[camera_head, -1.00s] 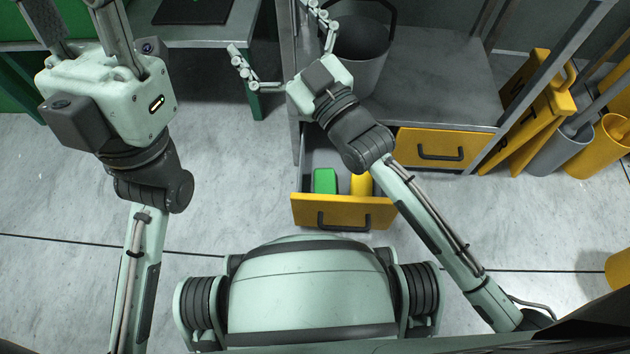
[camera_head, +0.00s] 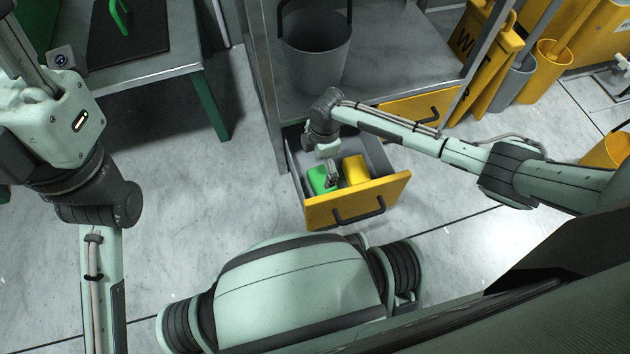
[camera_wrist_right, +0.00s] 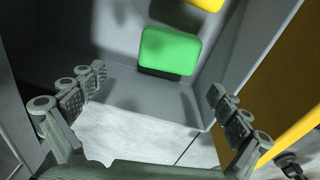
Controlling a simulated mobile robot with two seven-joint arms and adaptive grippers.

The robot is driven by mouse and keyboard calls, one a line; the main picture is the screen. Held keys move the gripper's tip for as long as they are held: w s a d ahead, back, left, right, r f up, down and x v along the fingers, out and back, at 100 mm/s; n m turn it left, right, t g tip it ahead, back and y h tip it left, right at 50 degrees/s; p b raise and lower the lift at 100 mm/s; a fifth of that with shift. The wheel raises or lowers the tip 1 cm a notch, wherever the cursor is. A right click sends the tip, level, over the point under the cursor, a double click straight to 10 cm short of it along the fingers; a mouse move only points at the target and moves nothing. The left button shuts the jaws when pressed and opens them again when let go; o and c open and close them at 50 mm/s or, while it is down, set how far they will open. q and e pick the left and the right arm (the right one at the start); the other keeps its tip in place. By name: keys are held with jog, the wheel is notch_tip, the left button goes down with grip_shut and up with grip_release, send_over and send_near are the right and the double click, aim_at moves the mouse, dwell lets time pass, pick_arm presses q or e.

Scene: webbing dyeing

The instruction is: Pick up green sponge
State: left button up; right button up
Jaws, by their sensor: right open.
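The green sponge (camera_head: 320,179) lies in the open drawer (camera_head: 352,209), on its left side. In the right wrist view the green sponge (camera_wrist_right: 170,51) shows ahead of the fingers, near the top middle. My right gripper (camera_head: 331,174) points down into the drawer beside the sponge. In the right wrist view its two fingers (camera_wrist_right: 158,92) are spread wide apart with nothing between them. The sponge appears beyond the fingertips and not touched. My left arm is at the left edge of the head view; its fingers are mostly cut off there.
A yellow object (camera_head: 355,169) lies right of the sponge in the drawer, and its edge shows in the wrist view. The drawer walls are close around my right gripper. A grey bucket (camera_head: 317,55) stands on the shelf above. A table (camera_head: 175,70) stands at the left.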

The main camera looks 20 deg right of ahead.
aim_at(322, 179)
jog(key=shift+s+d+f, duration=0.25)
jog(key=shift+d+f, duration=0.35)
jog(key=shift+d, duration=0.15)
jog(key=f+b, duration=0.1)
jog(key=f, duration=0.1)
jog(key=f+b, duration=0.1)
jog(key=f, duration=0.1)
jog(key=f+b, duration=0.2)
jog(key=f, duration=0.1)
jog(key=shift+s+a, duration=0.15)
jog(key=shift+a, duration=0.2)
jog(key=shift+r, duration=0.1)
jog(key=c, duration=1)
